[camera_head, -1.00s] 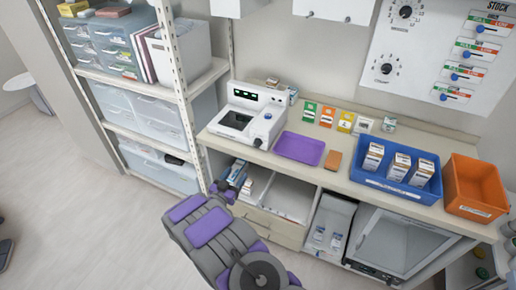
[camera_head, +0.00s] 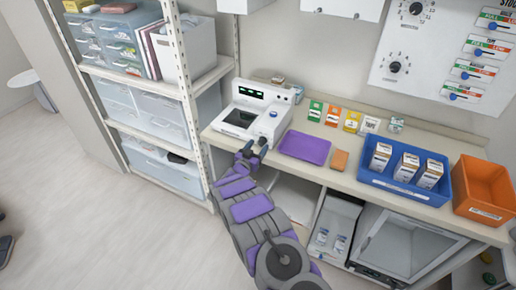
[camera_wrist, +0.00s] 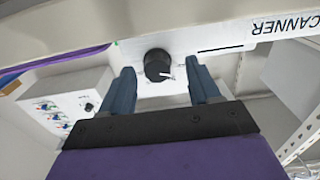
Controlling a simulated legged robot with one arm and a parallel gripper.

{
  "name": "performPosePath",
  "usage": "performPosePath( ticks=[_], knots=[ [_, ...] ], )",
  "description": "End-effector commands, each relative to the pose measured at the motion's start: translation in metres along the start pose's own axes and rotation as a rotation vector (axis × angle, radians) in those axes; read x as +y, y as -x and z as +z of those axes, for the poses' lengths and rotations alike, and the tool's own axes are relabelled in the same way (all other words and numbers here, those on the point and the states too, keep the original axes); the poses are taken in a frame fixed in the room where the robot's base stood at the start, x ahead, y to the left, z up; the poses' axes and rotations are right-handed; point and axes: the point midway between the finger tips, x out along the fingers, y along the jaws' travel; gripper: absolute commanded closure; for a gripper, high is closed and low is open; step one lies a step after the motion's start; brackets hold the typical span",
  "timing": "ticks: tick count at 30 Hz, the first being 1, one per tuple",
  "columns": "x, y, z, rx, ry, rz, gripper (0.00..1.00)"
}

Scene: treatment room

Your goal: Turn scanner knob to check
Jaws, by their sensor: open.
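The white scanner (camera_head: 250,110) stands on the counter in the head view, with a dark window and a lit green display. Its front panel shows upside down in the wrist view, with the word SCANNER (camera_wrist: 284,26). The black round knob (camera_wrist: 155,64) with a white pointer sits on that panel; I cannot make it out in the head view. My gripper (camera_head: 257,149) is at the scanner's front right edge. In the wrist view the gripper (camera_wrist: 162,78) is open, one finger on each side of the knob, with gaps visible and nothing held.
A purple tray (camera_head: 304,148) lies right of the scanner. Colored cards, an orange block (camera_head: 340,160), a blue bin (camera_head: 402,190) with boxes and an orange bin (camera_head: 485,188) stand farther right. A shelf rack (camera_head: 183,100) stands close on the left.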

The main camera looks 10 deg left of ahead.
Motion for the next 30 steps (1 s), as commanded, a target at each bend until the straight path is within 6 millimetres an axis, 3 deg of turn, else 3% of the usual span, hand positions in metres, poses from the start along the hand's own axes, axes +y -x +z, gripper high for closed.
performPosePath(
  ticks=[13, 30],
  knots=[
    [0.0017, -0.0101, -0.0008, -0.001, -0.001, 0.000, 0.38],
    [-0.0002, -0.0094, -0.0004, -0.001, 0.000, -0.002, 0.93]
  ],
)
